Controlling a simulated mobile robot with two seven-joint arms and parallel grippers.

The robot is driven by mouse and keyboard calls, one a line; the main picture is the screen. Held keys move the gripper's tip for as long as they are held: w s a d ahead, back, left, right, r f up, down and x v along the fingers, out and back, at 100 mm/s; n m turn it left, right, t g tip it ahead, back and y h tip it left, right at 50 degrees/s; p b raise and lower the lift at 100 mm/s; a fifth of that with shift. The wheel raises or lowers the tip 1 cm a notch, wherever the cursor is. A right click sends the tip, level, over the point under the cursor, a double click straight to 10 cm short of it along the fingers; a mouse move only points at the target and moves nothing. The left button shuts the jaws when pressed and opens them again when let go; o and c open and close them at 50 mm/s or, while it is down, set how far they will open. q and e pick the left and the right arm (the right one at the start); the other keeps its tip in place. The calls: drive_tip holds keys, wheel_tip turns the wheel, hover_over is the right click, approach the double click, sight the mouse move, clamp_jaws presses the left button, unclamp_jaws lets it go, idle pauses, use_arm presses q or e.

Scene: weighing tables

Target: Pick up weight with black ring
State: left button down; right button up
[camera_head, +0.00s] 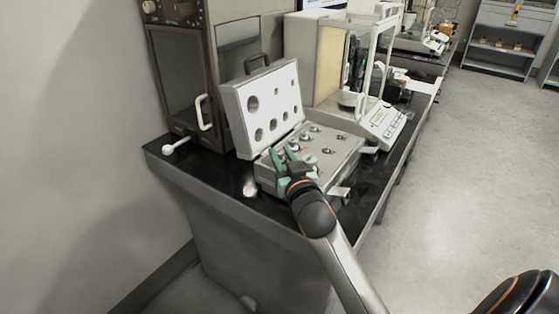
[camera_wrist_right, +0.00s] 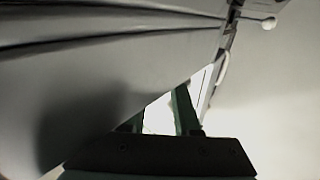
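An open grey weight case (camera_head: 264,178) stands on the black bench top, with several metal weights (camera_head: 315,128) upright in its holes. The weights are small here, and I cannot tell which one has a black ring. My right gripper (camera_head: 284,154) is over the left front part of the case, with its green fingers apart. It hides part of the case behind it. In the right wrist view the two green fingers (camera_wrist_right: 158,112) are spread, with only a bright gap between them. No weight shows clearly there. My left gripper is not in view.
The case's raised lid (camera_head: 239,118) stands behind and left of my right gripper. A balance with a glass enclosure (camera_head: 329,62) is behind the case, and a brown cabinet (camera_head: 184,75) is at the left. A dark bench top (camera_head: 215,172) is partly clear at the left front.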

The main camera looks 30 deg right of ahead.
clamp_jaws()
drive_tip(key=shift+r, duration=0.1)
